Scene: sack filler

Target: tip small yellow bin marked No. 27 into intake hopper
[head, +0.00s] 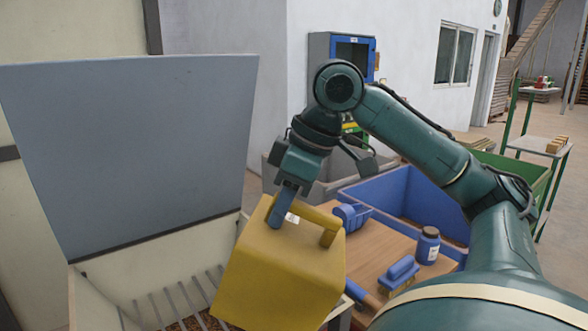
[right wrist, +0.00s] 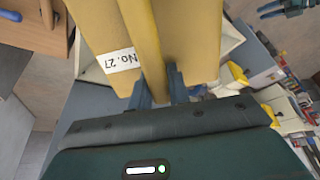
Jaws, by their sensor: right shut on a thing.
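The small yellow bin (head: 280,270) hangs from my right gripper (head: 284,205), which is shut on its rim or handle at the top. The bin is tilted and sits at the right edge of the intake hopper (head: 160,262). In the right wrist view, the bin (right wrist: 195,35) shows a white label reading No. 27, and the gripper's fingers (right wrist: 160,90) close on its yellow bar. The hopper's grey-blue lid stands raised, and a grate of bars shows inside with brown grains under it. The bin's contents are hidden.
A wooden table (head: 375,245) right of the bin holds a blue scoop (head: 352,215), a blue-handled brush (head: 398,275) and a dark blue jar (head: 428,245). A large blue crate (head: 395,190) and a grey crate stand behind. A green-framed rack is at the far right.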

